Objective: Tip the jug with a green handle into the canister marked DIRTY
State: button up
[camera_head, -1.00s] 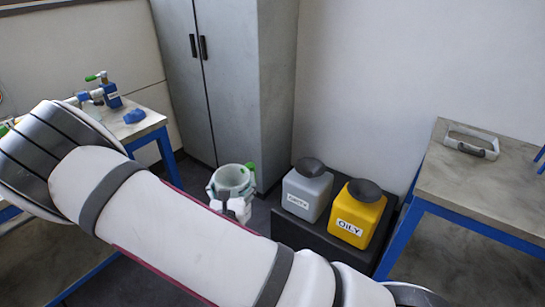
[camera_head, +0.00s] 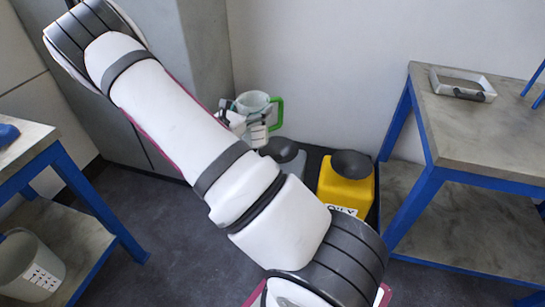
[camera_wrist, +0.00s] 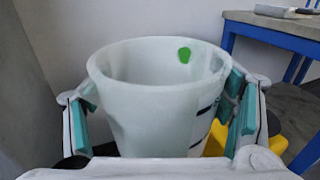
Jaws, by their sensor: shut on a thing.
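The pale jug (camera_head: 252,104) with its green handle (camera_head: 277,113) is held up near the wall, roughly upright. The grey canister (camera_head: 286,156) stands just below it; my arm hides much of it, including its label. My gripper (camera_head: 243,122) is shut on the jug. In the wrist view the jug (camera_wrist: 155,110) sits between the teal pads of my gripper (camera_wrist: 160,118), one on each side. A green spot shows at the jug's far rim. I cannot tell what is inside the jug.
A yellow canister (camera_head: 345,182) marked OILY stands right of the grey one, both with dark funnel tops. A workbench (camera_head: 450,125) with a tray (camera_head: 462,82) is at right. At left are another bench (camera_head: 30,145) and a bucket (camera_head: 30,265). A cabinet is behind my arm.

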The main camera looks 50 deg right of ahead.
jog(key=s+d+f+m+g+y+b, duration=0.1)
jog(key=s+d+f+m+g+b, duration=0.2)
jog(key=s+d+f+g+b, duration=0.2)
jog(key=s+d+f+m+g+y+b, duration=0.2)
jog(key=s+d+f+m+g+b, duration=0.2)
jog(key=s+d+f, duration=0.4)
jog(key=s+d+g+b, duration=0.1)
jog(key=d+g, duration=0.1)
jog(key=d, duration=0.2)
jog(key=shift+s+d+f+m, duration=0.25)
jog(key=shift+s+d+m, duration=0.05)
jog(key=shift+w+a+f+n+g+h+b, duration=0.1)
jog(key=shift+w+a+n+g+h+b, duration=0.15)
jog(key=shift+w+n+h+b, duration=0.5)
jog(key=shift+w+a+f+n+g+h+b, duration=0.15)
jog(key=shift+w+a+g+h+b, duration=0.15)
jog(key=shift+b, duration=0.8)
